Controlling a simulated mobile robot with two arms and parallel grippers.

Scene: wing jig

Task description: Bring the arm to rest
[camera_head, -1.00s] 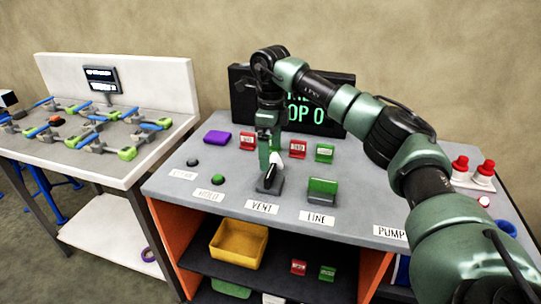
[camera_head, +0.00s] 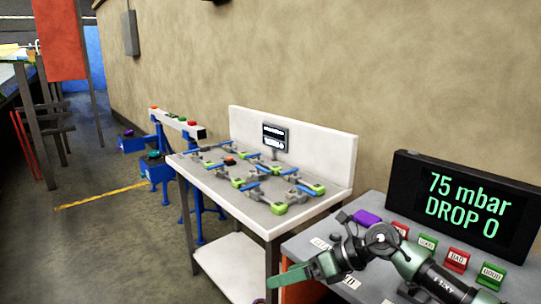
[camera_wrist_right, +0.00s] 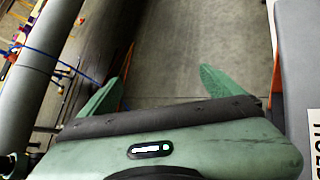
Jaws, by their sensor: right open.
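My right arm (camera_head: 430,277) comes in from the lower right over the grey bench with the screen. Its right gripper (camera_head: 277,279) is green and points left, past the bench's left edge and in front of the white table. In the right wrist view the two green fingers (camera_wrist_right: 160,80) stand wide apart with nothing between them. Bare concrete floor shows beyond them. My left gripper is not in view.
The white table (camera_head: 225,187) holds a jig. A blue stand (camera_head: 158,172) is behind. Floor (camera_head: 95,160) at left is open.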

